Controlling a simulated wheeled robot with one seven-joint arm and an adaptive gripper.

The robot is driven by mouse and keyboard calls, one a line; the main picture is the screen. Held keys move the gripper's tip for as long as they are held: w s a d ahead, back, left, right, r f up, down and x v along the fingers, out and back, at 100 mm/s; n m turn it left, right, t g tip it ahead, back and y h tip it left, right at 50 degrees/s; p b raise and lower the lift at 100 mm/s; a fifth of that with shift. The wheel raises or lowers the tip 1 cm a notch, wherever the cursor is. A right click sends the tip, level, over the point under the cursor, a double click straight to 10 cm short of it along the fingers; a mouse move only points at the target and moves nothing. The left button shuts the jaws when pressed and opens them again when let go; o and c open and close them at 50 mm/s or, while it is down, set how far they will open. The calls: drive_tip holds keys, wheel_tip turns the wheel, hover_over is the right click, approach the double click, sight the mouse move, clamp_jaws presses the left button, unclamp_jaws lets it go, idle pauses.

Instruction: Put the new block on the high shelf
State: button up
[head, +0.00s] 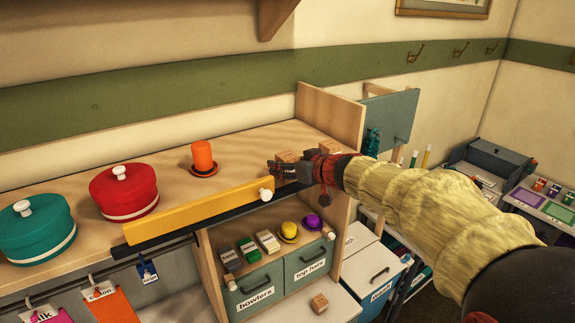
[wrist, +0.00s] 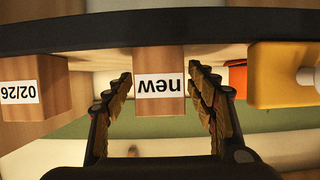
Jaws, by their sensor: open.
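The new block (wrist: 160,84), a wooden cube with a white label reading "new", shows in the wrist view, which is upside down. It sits on the wooden shelf top (head: 245,146) near the dark front edge. In the head view the block (head: 286,156) shows partly behind my gripper (head: 281,170). My gripper is open, its fingers (wrist: 160,100) on either side of the block, with visible gaps. A second wooden block (wrist: 32,88) labelled "02/26" stands beside it; part of it (head: 330,147) shows beyond my wrist in the head view.
A yellow bar (head: 200,210) with a white knob runs along the shelf front, left of my gripper. An orange hat (head: 203,157) and red (head: 123,192) and teal (head: 37,228) round boxes stand left. A wooden side panel (head: 328,116) rises right. A wooden bracket (head: 277,14) hangs above.

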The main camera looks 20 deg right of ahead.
drive_tip(key=shift+s+d+r, duration=0.1)
drive_tip(key=shift+s+r, duration=0.1)
drive_tip(key=shift+r, duration=0.15)
drive_tip(key=s+d+r+m+t+h+p, duration=0.1)
drive_tip(key=s+d+r+m+h, duration=0.15)
drive_tip(key=s+d+r, duration=0.35)
drive_tip(key=s+d+r+m+t+h+p, duration=0.1)
drive_tip(key=s+d+r+h, duration=0.15)
drive_tip(key=s, duration=0.55)
drive_tip(key=s+f+m+g+h, duration=0.1)
drive_tip(key=s+f+g, duration=0.2)
drive_tip(key=s+f, duration=0.3)
drive_tip(key=s+f+m+g+h, duration=0.15)
drive_tip(key=s+f, duration=0.25)
drive_tip(key=s, duration=0.5)
drive_tip(key=s+a+f+n+g+y, duration=0.1)
drive_tip(key=s+a+f+g, duration=0.1)
drive_tip(key=s+a+f, duration=0.2)
drive_tip(key=s+a+f+n+g+y, duration=0.1)
drive_tip(key=s+a+f+g+y, duration=0.1)
drive_tip(key=s, duration=0.5)
drive_tip(key=a+f, duration=0.1)
drive_tip(key=a, duration=0.1)
drive_tip(key=shift+s+a+f+g, duration=0.25)
drive_tip(key=shift+a+f+g, duration=0.1)
drive_tip(key=shift+a, duration=0.05)
